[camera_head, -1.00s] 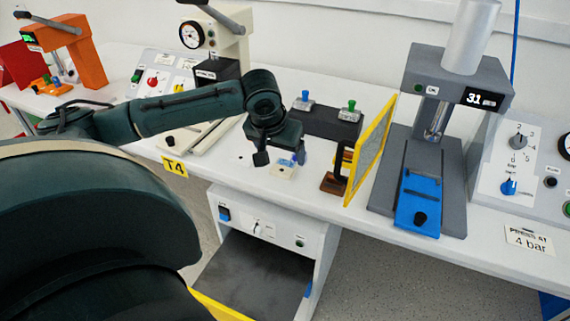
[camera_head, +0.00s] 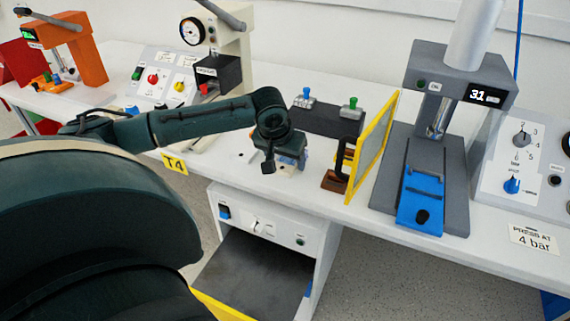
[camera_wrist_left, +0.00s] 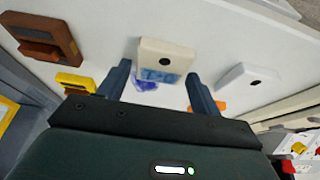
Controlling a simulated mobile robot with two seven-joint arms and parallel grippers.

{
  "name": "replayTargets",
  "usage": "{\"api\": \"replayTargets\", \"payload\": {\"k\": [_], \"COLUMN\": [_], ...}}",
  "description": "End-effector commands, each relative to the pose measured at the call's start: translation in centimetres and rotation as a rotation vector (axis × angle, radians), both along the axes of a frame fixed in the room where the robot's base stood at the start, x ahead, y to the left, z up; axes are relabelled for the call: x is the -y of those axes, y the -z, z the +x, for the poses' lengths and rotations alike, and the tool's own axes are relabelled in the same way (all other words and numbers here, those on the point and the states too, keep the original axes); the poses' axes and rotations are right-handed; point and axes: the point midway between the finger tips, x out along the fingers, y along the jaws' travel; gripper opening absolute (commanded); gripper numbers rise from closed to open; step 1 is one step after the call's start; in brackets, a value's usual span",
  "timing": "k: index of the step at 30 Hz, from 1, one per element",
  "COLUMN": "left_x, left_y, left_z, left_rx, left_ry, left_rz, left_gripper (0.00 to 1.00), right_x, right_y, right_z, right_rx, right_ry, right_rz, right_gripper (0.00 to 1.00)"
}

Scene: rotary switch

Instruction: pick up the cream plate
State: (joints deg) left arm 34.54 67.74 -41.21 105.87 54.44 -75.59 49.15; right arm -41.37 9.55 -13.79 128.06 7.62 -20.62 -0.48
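The cream plate (camera_wrist_left: 165,53) lies on the white table in the left wrist view. It is a small block with a dark round hole, and a blue clear patch shows on its near side. My left gripper (camera_wrist_left: 159,74) is open, with one finger on each side of the plate's near end. Whether the fingers touch it I cannot tell. In the head view my left gripper (camera_head: 285,163) points down at the table and hides most of the plate. My right gripper is not in view.
A brown block (camera_wrist_left: 45,37) and a yellow piece (camera_wrist_left: 76,82) are at the left in the wrist view; a white block (camera_wrist_left: 248,75) is at the right. In the head view, a yellow-framed panel (camera_head: 372,148) and a grey press (camera_head: 455,75) stand right of my gripper.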

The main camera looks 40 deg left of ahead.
Motion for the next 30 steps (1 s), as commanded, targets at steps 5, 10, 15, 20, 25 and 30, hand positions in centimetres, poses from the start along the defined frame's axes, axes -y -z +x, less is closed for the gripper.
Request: {"api": "replayTargets", "payload": {"k": [5, 10, 15, 20, 25, 30], "left_x": [0.0, 0.0, 0.0, 0.0, -0.1, 0.0], "left_y": [0.0, 0.0, 0.0, -0.3, -2.7, -6.3], "left_z": [0.0, 0.0, 0.0, 0.0, 0.1, 0.1], "left_rx": [0.000, 0.000, 0.000, 0.001, 0.004, 0.005], "left_ry": [0.000, 0.000, 0.000, 0.000, -0.001, -0.001], "left_rz": [0.000, 0.000, 0.000, 0.000, 0.001, 0.000], "left_gripper": [0.50, 0.36, 0.30, 0.30, 0.30, 0.30], "right_x": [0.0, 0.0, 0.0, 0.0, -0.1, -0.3], "right_y": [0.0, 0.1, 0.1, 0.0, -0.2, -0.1], "right_z": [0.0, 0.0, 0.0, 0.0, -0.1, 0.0], "right_rx": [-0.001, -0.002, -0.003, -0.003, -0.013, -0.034], "right_ry": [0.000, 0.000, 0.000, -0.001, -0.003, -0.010], "right_rz": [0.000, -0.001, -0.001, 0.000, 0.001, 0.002], "right_gripper": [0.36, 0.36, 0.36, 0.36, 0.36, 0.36]}}
